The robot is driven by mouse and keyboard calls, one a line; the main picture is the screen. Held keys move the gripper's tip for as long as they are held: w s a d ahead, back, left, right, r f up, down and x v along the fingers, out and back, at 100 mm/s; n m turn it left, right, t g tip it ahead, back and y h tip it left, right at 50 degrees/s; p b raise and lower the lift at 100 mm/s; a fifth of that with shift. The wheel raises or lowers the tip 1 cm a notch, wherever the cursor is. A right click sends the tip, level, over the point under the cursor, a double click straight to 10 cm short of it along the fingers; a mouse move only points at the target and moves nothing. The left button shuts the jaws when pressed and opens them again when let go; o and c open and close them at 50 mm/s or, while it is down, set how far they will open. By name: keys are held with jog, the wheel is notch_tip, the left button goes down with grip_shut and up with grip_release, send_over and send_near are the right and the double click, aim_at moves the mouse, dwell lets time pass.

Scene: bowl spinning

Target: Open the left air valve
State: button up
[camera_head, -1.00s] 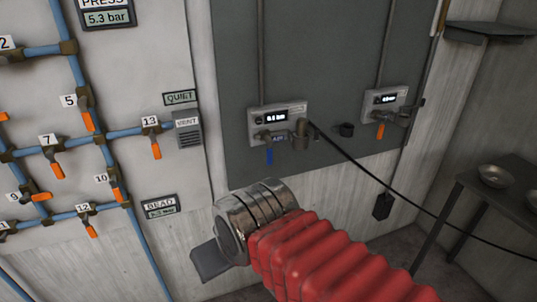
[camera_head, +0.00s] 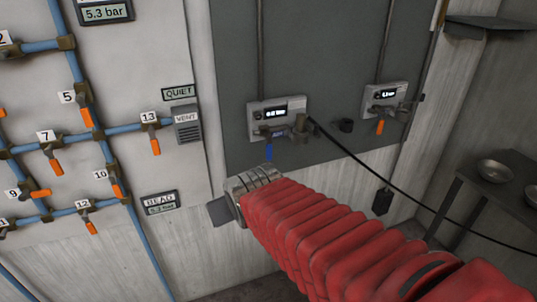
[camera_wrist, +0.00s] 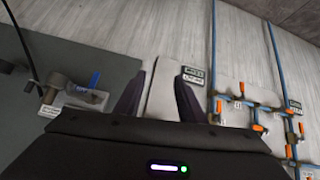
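The left air valve unit (camera_head: 277,120) is a pale box with a small display on the dark grey panel. Its blue handle (camera_head: 269,152) hangs straight down below a brass fitting. In the wrist view the blue handle (camera_wrist: 95,79) is at the left, outside the fingers. My gripper (camera_wrist: 157,85) is open and empty, its two dark fingers apart over the pale wall strip. In the head view my gripper (camera_head: 220,211) is below and left of the blue handle, not touching it. My wrist hides part of the gripper there.
A second valve unit (camera_head: 385,98) with an orange handle (camera_head: 380,127) is to the right. Blue pipes with several orange valves and a vent (camera_head: 187,129) are on the left wall. A black cable (camera_head: 350,158) runs from the left unit. A table with bowls (camera_head: 495,171) is right.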

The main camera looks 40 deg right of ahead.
jog(key=w+d+f+t+h, duration=0.2)
jog(key=w+d+f+t, duration=0.2)
jog(key=w+d, duration=0.75)
jog(key=s+d+f+m+t, duration=0.1)
jog(key=d+f+t, duration=0.3)
jog(key=d, duration=0.7)
jog(key=shift+s+d+f+m+t+h, duration=0.2)
jog(key=shift+s+d+m+t+h, duration=0.15)
jog(key=shift+s+t, duration=0.35)
jog(key=shift+w, duration=0.1)
